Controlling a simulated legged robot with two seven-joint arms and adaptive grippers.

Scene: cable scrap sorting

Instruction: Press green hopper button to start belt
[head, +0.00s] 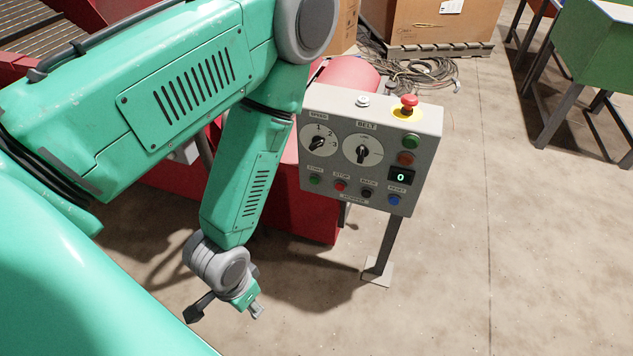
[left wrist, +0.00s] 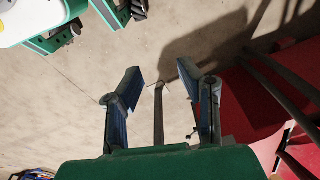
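The grey control box (head: 425,122) stands on a post right of my left arm in the head view. A green button (head: 315,179) sits at the left end of its lower row, above a label that seems to read HOPPER. Another green button (head: 411,141) is at the upper right. My left gripper (head: 226,311) hangs low, left of and below the box, apart from it. In the left wrist view its two fingers (left wrist: 158,76) are spread with nothing held. The button face does not show there. My right gripper is not in view.
The box also carries two dials, a red mushroom button (head: 408,102) and a small display (head: 400,175). Its post (head: 387,245) stands on a floor plate. Red machinery (head: 305,212) lies behind my arm. Cables (head: 425,73) lie behind the box.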

